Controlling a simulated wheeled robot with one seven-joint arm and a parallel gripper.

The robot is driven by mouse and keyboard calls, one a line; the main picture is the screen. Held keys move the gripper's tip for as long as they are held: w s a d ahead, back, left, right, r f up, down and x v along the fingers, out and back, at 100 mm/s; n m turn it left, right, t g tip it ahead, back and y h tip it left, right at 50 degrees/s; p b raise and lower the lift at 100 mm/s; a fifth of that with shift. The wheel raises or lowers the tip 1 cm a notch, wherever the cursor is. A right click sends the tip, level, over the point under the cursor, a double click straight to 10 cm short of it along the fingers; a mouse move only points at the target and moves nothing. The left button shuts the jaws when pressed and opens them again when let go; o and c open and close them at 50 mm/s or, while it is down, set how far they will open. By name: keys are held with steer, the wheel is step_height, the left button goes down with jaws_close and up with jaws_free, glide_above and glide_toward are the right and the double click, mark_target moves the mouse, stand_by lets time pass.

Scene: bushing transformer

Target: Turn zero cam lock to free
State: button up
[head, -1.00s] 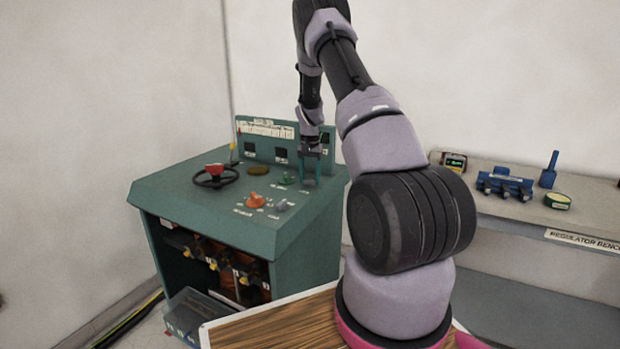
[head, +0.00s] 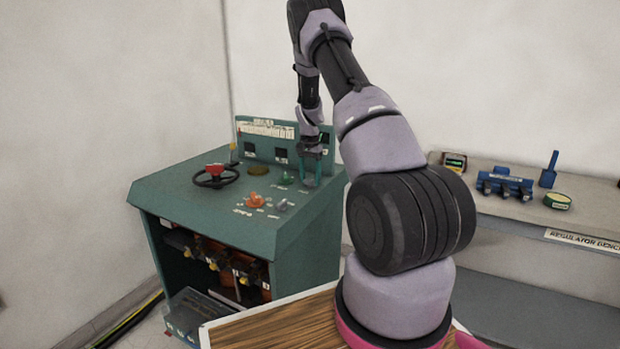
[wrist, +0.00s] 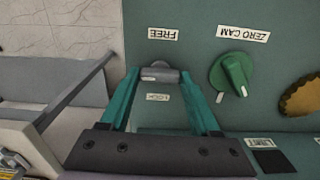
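In the wrist view, the zero cam lock looks like a small grey lever (wrist: 160,73) on the green panel, lying crosswise between a FREE label (wrist: 162,33) and a LOCK label (wrist: 158,97). My gripper (wrist: 160,76) has its two teal fingers apart, one at each end of the lever. Whether the fingertips touch it is hard to tell. A green ZERO CAM knob (wrist: 232,72) with a white pointer sits to the right, outside the fingers. In the head view, my gripper (head: 311,178) points down at the console's right side; the lever is too small to make out there.
The green console (head: 200,220) also carries a red-and-black handwheel (head: 216,175), an orange knob (head: 255,200) and an upright back panel close behind my gripper. A brass-coloured round part (wrist: 302,95) is beyond the green knob. The regulator bench (head: 590,210) stands at the right.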

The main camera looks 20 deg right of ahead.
steer(key=o, duration=0.4)
steer(key=shift+c, duration=0.2)
steer(key=shift+r, duration=0.1)
step_height(320, 180, up, 11)
stand_by(0.5)
steer(key=s+a+r+n+t, duration=0.1)
steer(key=s+a+r, duration=0.35)
steer(key=r, duration=0.25)
steer(key=s+a+r+n+t+y, duration=0.1)
steer(key=s+a+r+t, duration=0.15)
steer(key=s+r, duration=0.4)
steer(key=s+a+r+n, duration=0.1)
steer(key=s+a+r, duration=0.35)
steer(key=r, duration=0.35)
steer(key=s+a+r+n+t, duration=0.1)
steer(key=s+a, duration=0.1)
steer(key=s, duration=0.5)
steer(key=s+a+r+n+t, duration=0.1)
steer(key=s+a, duration=0.1)
steer(key=s, duration=0.5)
steer(key=s+a+n+t+y, duration=0.1)
steer(key=s+a, duration=0.1)
steer(key=s, duration=0.6)
steer(key=shift+a+r+t, duration=0.3)
steer(key=shift+r+t, duration=0.05)
steer(key=shift+r, duration=0.05)
